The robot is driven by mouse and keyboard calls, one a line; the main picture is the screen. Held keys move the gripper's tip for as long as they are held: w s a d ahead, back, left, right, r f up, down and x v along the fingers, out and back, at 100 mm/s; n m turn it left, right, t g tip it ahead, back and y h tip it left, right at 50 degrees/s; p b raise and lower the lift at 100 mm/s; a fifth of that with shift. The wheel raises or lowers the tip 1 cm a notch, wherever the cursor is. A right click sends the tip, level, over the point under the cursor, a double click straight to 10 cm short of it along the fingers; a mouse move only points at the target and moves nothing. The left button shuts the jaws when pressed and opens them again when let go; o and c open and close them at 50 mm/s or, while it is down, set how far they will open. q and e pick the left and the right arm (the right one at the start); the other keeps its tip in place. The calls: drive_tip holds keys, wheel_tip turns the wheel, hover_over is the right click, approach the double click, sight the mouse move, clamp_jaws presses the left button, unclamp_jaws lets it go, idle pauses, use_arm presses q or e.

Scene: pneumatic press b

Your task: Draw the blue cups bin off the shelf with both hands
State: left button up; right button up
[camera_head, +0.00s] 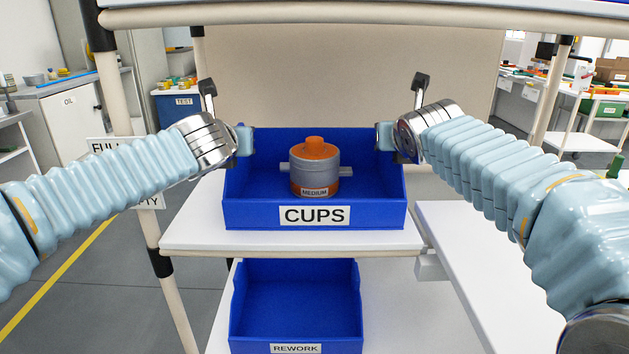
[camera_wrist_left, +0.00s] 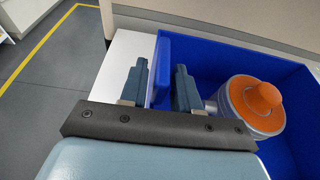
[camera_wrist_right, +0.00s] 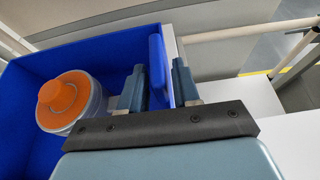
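The blue CUPS bin (camera_head: 368,212) sits on the upper white shelf, its labelled front facing me. A grey and orange part (camera_head: 314,170) labelled MEDIUM stands upright inside it. My left gripper (camera_head: 243,141) is at the bin's left side wall; in the left wrist view, its open fingers (camera_wrist_left: 160,88) straddle the blue wall tab (camera_wrist_left: 161,70). My right gripper (camera_head: 384,138) is at the right side wall; its open fingers (camera_wrist_right: 158,86) straddle the right wall tab (camera_wrist_right: 157,68), with a narrow gap on the outer side. Firm contact cannot be seen.
A blue REWORK bin (camera_head: 295,305) stands empty below the upper shelf (camera_head: 200,232). A white surface (camera_head: 465,255) lies lower to the right. Beige rack posts (camera_head: 127,130) flank the shelf, and a beige panel (camera_head: 300,75) closes the back. Floor shows at left.

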use_arm(q)
clamp_jaws()
use_arm(e)
clamp_jaws()
use_arm(q)
drive_tip(key=shift+r, duration=0.2)
use_arm(e)
drive_tip(key=shift+r, duration=0.15)
